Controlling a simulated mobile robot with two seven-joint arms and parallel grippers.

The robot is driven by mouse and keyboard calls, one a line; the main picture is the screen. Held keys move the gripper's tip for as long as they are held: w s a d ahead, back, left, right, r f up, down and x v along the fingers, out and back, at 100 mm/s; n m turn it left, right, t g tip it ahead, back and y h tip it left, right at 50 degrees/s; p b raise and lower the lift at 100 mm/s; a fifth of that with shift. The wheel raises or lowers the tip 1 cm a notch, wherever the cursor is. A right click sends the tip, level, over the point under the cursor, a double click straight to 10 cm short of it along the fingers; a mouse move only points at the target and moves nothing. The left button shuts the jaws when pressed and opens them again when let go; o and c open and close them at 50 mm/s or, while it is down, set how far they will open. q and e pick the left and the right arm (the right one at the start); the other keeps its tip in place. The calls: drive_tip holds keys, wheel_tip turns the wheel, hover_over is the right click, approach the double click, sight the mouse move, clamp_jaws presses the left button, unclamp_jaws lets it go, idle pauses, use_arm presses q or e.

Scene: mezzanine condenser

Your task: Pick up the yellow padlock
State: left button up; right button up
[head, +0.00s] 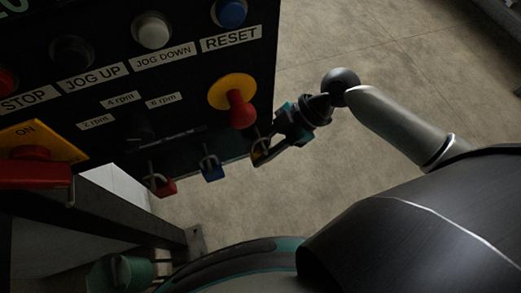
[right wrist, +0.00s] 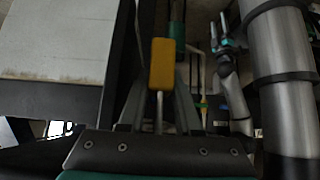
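The yellow padlock (head: 257,157) hangs by its shackle below the black control panel, rightmost of a row with a blue padlock (head: 211,172) and a red padlock (head: 163,187). My right gripper (head: 266,147) is at the yellow padlock and partly covers it. In the right wrist view the yellow body (right wrist: 162,63) and its metal shackle lie in line between my dark fingers. I cannot tell whether the fingers press on it. My left gripper (right wrist: 219,32) shows small in the right wrist view, with its fingers apart and nothing visible between them.
The control panel (head: 190,85) carries buttons, a selector and a red knob on a yellow disc (head: 238,104) just above my right gripper. A red lever (head: 35,173) sits at the left. A grey metal frame stands below. The concrete floor to the right looks clear.

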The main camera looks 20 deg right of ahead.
clamp_jaws()
drive_tip(key=shift+r, duration=0.2)
drive_tip(key=shift+r, duration=0.55)
drive_tip(key=s+b, duration=0.1)
drive_tip(key=s, duration=1.7)
drive_tip(key=shift+d, duration=0.3)
